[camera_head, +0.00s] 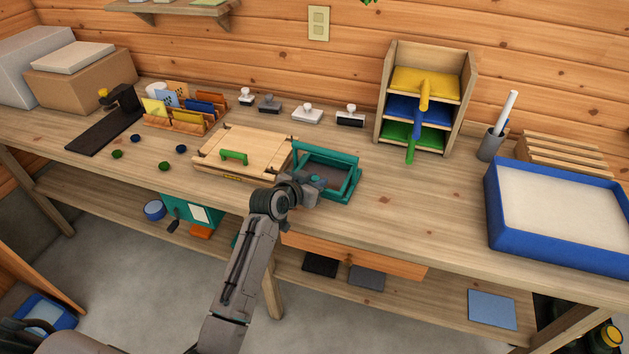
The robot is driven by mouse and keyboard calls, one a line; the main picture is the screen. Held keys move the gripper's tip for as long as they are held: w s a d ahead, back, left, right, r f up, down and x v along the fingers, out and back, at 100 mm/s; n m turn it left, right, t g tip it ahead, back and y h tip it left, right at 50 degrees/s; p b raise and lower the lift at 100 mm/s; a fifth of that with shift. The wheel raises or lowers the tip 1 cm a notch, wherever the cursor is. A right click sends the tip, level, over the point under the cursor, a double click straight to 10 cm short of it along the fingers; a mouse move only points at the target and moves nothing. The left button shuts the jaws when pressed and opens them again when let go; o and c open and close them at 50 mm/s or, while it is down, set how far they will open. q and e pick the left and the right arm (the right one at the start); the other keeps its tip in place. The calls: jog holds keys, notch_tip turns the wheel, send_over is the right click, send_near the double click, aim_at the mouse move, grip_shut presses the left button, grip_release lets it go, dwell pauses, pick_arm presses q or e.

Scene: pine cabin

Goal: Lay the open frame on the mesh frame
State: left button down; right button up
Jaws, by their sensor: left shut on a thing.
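The open frame (353,180) is a teal rectangular frame near the front middle of the bench. My left gripper (317,184) is shut on its near left part. The mesh frame, with a dark grey mesh (322,171), shows through the opening of the open frame. The two teal frames overlap closely, with the open frame over the mesh frame. I cannot tell whether they touch all round. My gripper and wrist hide the near left corner of both. My right gripper is not in view.
A wooden press board (262,150) with a green handle lies just left of the frames. Several stamps (307,114) stand behind. A blue-rimmed tray (500,228) is at the right. Bare bench lies between the frames and that tray.

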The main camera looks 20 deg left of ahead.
pick_arm(q)
jog(key=c, duration=1.1)
grip_release()
jog(key=shift+c, duration=0.2)
jog(key=shift+s+a+r, duration=0.1)
jog(key=shift+s+a, duration=0.05)
jog(key=shift+s, duration=0.3)
jog(key=b+v, duration=0.1)
jog(key=v, duration=0.7)
jog(key=shift+s+a+r+b, duration=0.1)
jog(key=shift+s+r+b, duration=0.05)
jog(key=shift+s+b, duration=0.15)
jog(key=shift+s+a+r, duration=0.15)
jog(key=shift+s+r, duration=0.15)
jog(key=shift+s, duration=0.2)
